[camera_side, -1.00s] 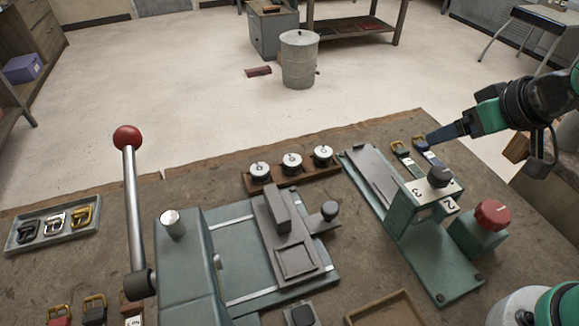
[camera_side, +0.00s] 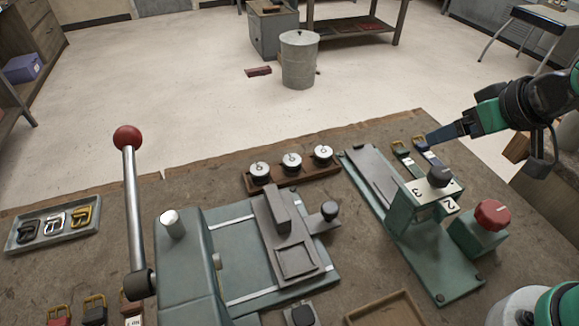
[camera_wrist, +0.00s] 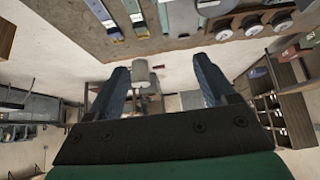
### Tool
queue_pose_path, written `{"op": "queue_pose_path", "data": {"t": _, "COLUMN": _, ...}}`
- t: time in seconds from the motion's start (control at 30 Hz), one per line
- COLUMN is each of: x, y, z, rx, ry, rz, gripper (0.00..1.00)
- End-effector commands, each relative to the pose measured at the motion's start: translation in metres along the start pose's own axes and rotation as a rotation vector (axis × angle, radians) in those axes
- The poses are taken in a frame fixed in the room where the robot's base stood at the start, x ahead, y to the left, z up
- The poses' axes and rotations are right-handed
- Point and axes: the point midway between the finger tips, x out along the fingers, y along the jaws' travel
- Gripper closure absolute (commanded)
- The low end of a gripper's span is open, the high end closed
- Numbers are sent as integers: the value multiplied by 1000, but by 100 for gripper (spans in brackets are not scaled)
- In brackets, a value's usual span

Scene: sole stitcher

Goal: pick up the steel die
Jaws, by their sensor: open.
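Three round dies with steel-coloured tops and dark bases stand in a wooden rack (camera_side: 310,180) at the middle of the bench: a left die (camera_side: 260,170), a middle die (camera_side: 292,161) and a right die (camera_side: 323,154). They look alike, and I cannot tell which one is meant. They also show at the upper right of the wrist view, one of them here (camera_wrist: 252,30). My gripper (camera_side: 432,137) is at the right of the side view, well apart from the rack. Its two blue fingers (camera_wrist: 160,65) are spread and empty in the wrist view.
A green press (camera_side: 180,270) with a red-knobbed lever (camera_side: 128,138) stands left of the rack. A green fixture with a red knob (camera_side: 492,214) stands to the right. Straps with buckles (camera_side: 425,155) lie close to my gripper. A buckle tray (camera_side: 55,228) is far left.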

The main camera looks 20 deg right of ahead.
Motion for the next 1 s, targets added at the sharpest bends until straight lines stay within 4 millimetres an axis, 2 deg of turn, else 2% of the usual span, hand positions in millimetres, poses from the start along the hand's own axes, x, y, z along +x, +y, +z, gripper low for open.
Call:
{"op": "queue_pose_path", "data": {"t": 0.27, "x": 0, "y": 0, "z": -1, "rx": 0, "ry": -2, "rz": -1, "gripper": 19}}
{"op": "queue_pose_path", "data": {"t": 0.37, "x": -1, "y": -5, "z": -8, "rx": -4, "ry": -21, "rz": -10, "gripper": 19}}
{"op": "queue_pose_path", "data": {"t": 0.47, "x": 0, "y": -14, "z": -24, "rx": -12, "ry": -68, "rz": -28, "gripper": 19}}
{"op": "queue_pose_path", "data": {"t": 0.67, "x": 17, "y": -50, "z": -66, "rx": -37, "ry": -215, "rz": -66, "gripper": 19}}
{"op": "queue_pose_path", "data": {"t": 0.8, "x": 40, "y": -82, "z": -87, "rx": -59, "ry": -322, "rz": -79, "gripper": 19}}
{"op": "queue_pose_path", "data": {"t": 1.0, "x": 85, "y": -133, "z": -96, "rx": -97, "ry": -470, "rz": -76, "gripper": 19}}
